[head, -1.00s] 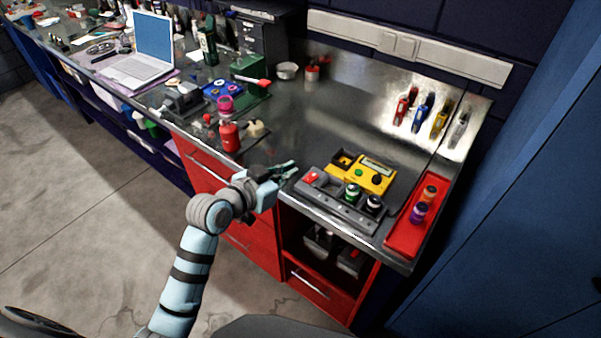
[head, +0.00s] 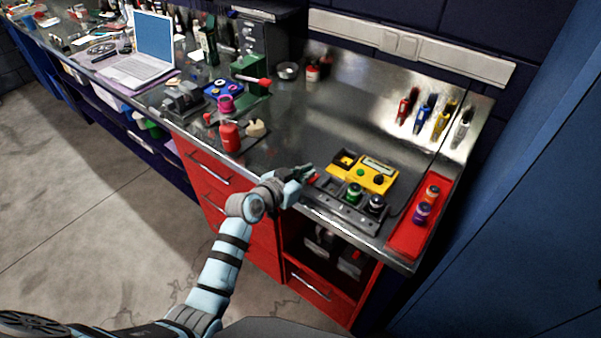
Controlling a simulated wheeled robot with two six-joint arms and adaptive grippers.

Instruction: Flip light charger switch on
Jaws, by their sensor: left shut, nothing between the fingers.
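The light charger (head: 345,210) is a long grey unit near the front edge of the metal bench. It holds a green-topped light (head: 354,192) and a dark-topped light (head: 376,203). At its left end a red switch (head: 316,179) shows only in part. My left gripper (head: 309,172) is shut and empty, with its fingertips at or just above the charger's left end, beside the red switch. I cannot tell whether they touch it. The gripper hides part of that end, and the switch's position cannot be made out. My right gripper is not in view.
A yellow tester (head: 378,178) stands right behind the charger. A red tray (head: 408,238) with small bottles lies to its right. The bench behind the tester is clear.

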